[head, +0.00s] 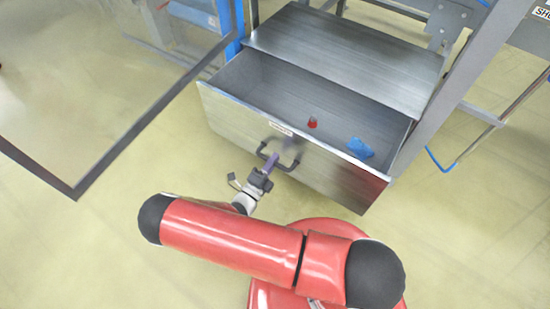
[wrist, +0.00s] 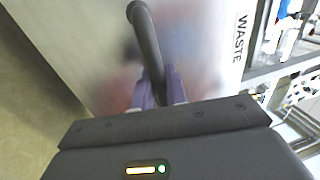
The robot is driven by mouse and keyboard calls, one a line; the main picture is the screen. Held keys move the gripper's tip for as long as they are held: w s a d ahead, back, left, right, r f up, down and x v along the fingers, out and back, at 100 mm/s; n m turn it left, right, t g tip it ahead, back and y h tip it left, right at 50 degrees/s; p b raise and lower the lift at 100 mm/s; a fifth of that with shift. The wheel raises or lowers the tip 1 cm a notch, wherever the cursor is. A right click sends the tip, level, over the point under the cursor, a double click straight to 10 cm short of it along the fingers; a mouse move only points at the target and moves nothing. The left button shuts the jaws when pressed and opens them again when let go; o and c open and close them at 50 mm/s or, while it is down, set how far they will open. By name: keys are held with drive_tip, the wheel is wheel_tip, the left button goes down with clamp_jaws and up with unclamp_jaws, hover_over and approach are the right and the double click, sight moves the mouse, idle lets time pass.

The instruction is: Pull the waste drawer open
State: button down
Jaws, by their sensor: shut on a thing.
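The waste drawer (head: 330,168) is a grey metal drawer, pulled out from its cabinet so that its inside shows in the head view. A dark bar handle (head: 292,163) is on its front. In the wrist view the handle (wrist: 147,45) runs down between the purple fingers. My gripper (head: 272,157) is shut on the handle; it also shows in the wrist view (wrist: 160,90). A label reading WASTE (wrist: 241,38) is on the drawer front. The fingers hide part of the handle.
A red item (head: 312,123) and a blue item (head: 360,148) lie inside the drawer. A dark-framed clear panel (head: 90,80) stands at the left. A grey post (head: 450,85) rises at the drawer's right. The floor in front and to the left is clear.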

drive_tip(key=c, duration=1.5)
unclamp_jaws()
drive_tip(key=v, duration=0.7)
drive_tip(key=shift+s+a+f+b, duration=0.15)
drive_tip(key=shift+s+a+b, duration=0.1)
drive_tip(key=shift+s+b, duration=0.1)
drive_tip(key=d+r+m+g+y, duration=0.1)
drive_tip(key=d+r+m+g, duration=0.5)
drive_tip(key=r+m+g, duration=0.5)
drive_tip(key=d+r+m+g+y, duration=0.2)
drive_tip(key=d+r+m+g, duration=0.35)
drive_tip(key=r+m, duration=0.85)
drive_tip(key=s+d+r+m+t+y, duration=0.2)
drive_tip(key=s+r+m+y, duration=0.1)
drive_tip(key=r+m, duration=0.3)
drive_tip(key=s+d+r+m+t+y+p, duration=0.1)
drive_tip(key=s+d+r+m+y, duration=0.1)
drive_tip(key=s+r+m, duration=0.3)
drive_tip(key=s+d+r+m+t+y, duration=0.2)
drive_tip(key=r+m, duration=0.4)
drive_tip(key=m, duration=0.4)
drive_tip(key=shift+s+d+r+m+t+y, duration=0.15)
drive_tip(key=shift+s+d+m+t+y, duration=0.1)
drive_tip(key=shift+s+y, duration=0.3)
drive_tip(key=shift+s+d+r+m+t+y, duration=0.15)
drive_tip(key=shift+s+d+y, duration=0.15)
drive_tip(key=shift+s, duration=0.3)
